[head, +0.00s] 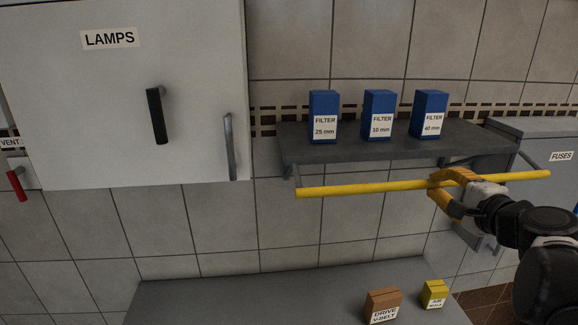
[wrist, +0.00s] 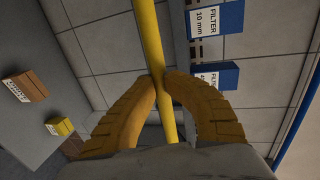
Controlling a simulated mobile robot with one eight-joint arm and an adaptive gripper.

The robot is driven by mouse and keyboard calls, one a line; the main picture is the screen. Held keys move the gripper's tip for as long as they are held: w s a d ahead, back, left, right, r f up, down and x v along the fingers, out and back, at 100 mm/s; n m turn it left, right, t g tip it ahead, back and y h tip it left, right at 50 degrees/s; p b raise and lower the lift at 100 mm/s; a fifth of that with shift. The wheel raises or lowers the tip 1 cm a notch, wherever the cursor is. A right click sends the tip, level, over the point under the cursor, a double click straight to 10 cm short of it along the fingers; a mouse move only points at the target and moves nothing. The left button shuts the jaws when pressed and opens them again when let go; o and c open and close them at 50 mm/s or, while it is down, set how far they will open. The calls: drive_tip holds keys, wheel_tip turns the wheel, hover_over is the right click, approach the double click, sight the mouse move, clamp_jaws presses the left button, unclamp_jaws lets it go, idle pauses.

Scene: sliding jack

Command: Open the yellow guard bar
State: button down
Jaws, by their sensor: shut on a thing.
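The yellow guard bar (head: 372,186) runs across the front of a dark grey shelf (head: 385,145), a little below the shelf's front edge. My gripper (head: 438,186) comes in from the right and is shut on the bar, right of its middle. In the wrist view the bar (wrist: 148,38) passes between the two yellow fingers (wrist: 160,82), whose tips close around it. A grey bracket (head: 297,178) meets the bar at its left end, and another (head: 528,159) is near its right end. The fingers hide a short stretch of the bar.
Blue filter boxes (head: 323,117), (head: 379,115) and (head: 429,114) stand on the shelf behind the bar. A white LAMPS cabinet (head: 130,110) is at left, a grey FUSES box (head: 548,140) at right. Below, a grey bench (head: 250,300) holds a brown box (head: 383,305) and a yellow box (head: 434,293).

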drive_tip(key=c, duration=1.5)
unclamp_jaws()
drive_tip(key=shift+c, duration=0.2)
drive_tip(key=shift+o, duration=1.2)
drive_tip(key=shift+w+a, duration=0.1)
drive_tip(key=shift+w, duration=0.2)
drive_tip(key=v, duration=0.7)
drive_tip(key=shift+s, duration=0.35)
drive_tip(key=s+a+f+n+g+y+b, duration=0.1)
drive_tip(key=s+a+f+n+g+b, duration=0.2)
drive_tip(key=a+f+b, duration=0.6)
drive_tip(key=a+f+n+g+y+b, duration=0.15)
drive_tip(key=a+f+n+b, duration=0.35)
drive_tip(key=f, duration=0.9)
drive_tip(key=s+a+f+n+g+h+b, duration=0.1)
drive_tip(key=s+a+f+n+g+b, duration=0.1)
drive_tip(key=f, duration=0.6)
drive_tip(key=s+a+f+n+g+h+b, duration=0.2)
drive_tip(key=s+f+n+b, duration=0.3)
drive_tip(key=f+n+b, duration=0.2)
wheel_tip(320, 180, down, 2)
drive_tip(key=shift+s+f+n, duration=0.1)
drive_tip(key=shift+s+n, duration=0.1)
drive_tip(key=shift+n, duration=0.1)
